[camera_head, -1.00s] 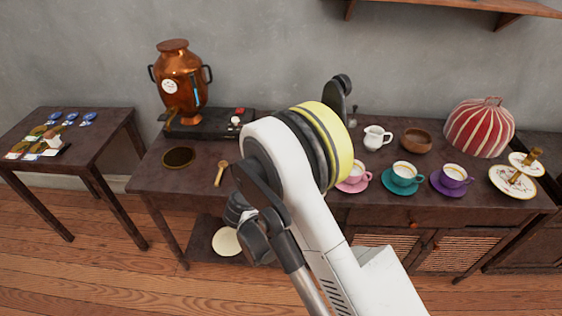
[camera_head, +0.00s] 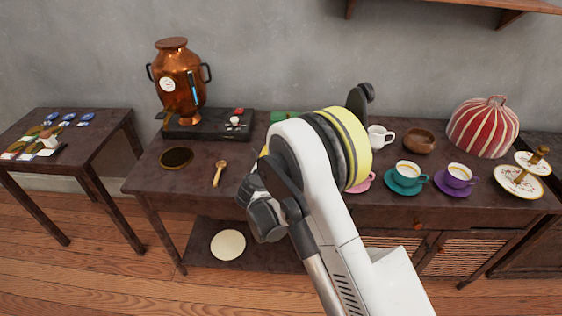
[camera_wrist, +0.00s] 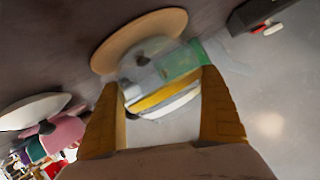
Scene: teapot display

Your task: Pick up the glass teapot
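The glass teapot (camera_wrist: 150,50) shows in the wrist view as a clear, rounded body with a yellow band, in front of a round tan board (camera_wrist: 112,52). A green patch shows at its right side; I cannot tell whether it is part of the teapot or seen through it. My gripper (camera_wrist: 162,78) has its two orange fingers spread wide, with the teapot in the gap between the tips as seen from the wrist. I cannot tell whether either finger touches it. In the head view my arm hides the teapot and the fingers.
On the dark table (camera_head: 230,197) stand a copper samovar (camera_head: 178,85), a wooden spoon (camera_head: 219,173), a green item (camera_head: 284,117), a white jug (camera_head: 378,137), a wooden bowl (camera_head: 420,140), teal (camera_head: 407,173) and purple (camera_head: 457,176) cups, and a striped cosy (camera_head: 482,127). A pink cup is mostly hidden.

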